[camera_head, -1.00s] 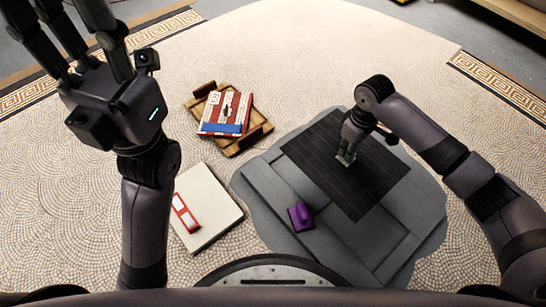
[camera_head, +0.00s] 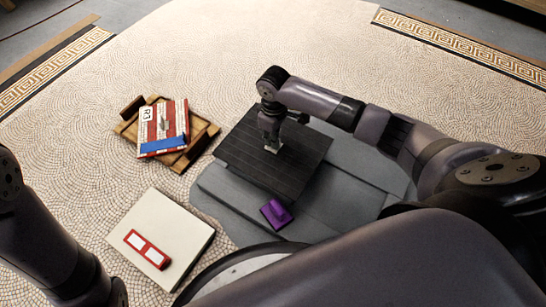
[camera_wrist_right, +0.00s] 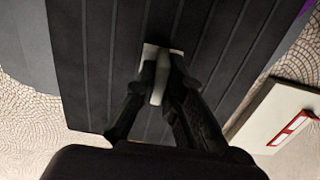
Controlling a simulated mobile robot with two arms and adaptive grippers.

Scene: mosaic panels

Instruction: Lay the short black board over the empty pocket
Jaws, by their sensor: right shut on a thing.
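The black board (camera_head: 287,177), with thin lines along it, hangs from my right gripper (camera_head: 272,147). In the right wrist view my right gripper (camera_wrist_right: 160,82) is shut on a pale grip on the board's upper face (camera_wrist_right: 100,60). The board covers the back left part of a grey slab patch (camera_head: 345,160) and reaches past its edge. I cannot tell its height above the patch. No empty pocket shows clearly; the board hides part of the patch. My left arm shows at the left edge, its gripper out of the picture.
A purple block (camera_head: 277,213) is at the board's near edge. A white panel (camera_head: 165,215) with a red-framed piece (camera_head: 147,249) lies at the front left. A wooden tray (camera_head: 198,150) holds a red-striped box (camera_head: 163,127) behind it. Pebbled floor (camera_head: 230,60) is clear at the back.

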